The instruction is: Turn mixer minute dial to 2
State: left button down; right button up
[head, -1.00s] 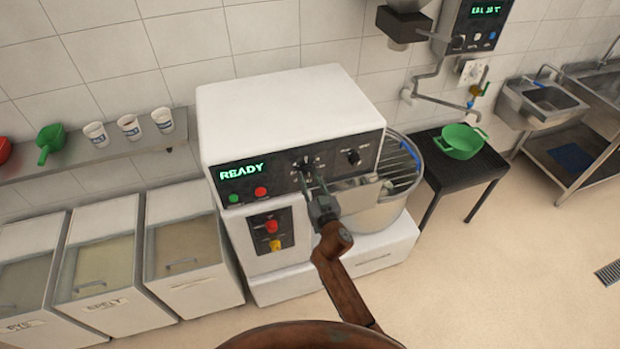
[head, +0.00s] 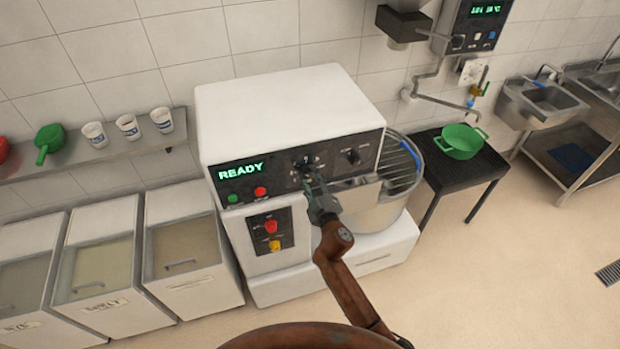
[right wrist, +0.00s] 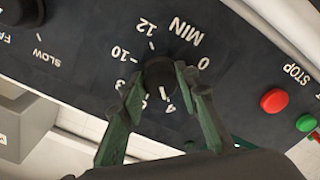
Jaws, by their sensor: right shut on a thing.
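The mixer (head: 290,105) is a white machine with a dark control panel showing green READY text. Its minute dial (head: 306,164) is a small black knob at the panel's middle. In the right wrist view the knob (right wrist: 160,73) sits inside an upside-down ring marked MIN, with 0, 4, 10 and 12 readable. My left gripper is not in view.
A second knob (head: 352,157), marked SLOW in the wrist view, is right of the dial. Green (head: 233,198) and red (head: 260,192) buttons are left of it. A red stop button (head: 271,227) is below. The mixer bowl (head: 375,213) with wire guard is at right.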

jog(key=n, duration=0.4)
jog(key=shift+n, duration=0.3)
jog(key=n, duration=0.4)
jog(key=shift+r, duration=0.1)
dwell(0.4)
jog(key=o, duration=1.2)
jog(key=shift+c, duration=0.2)
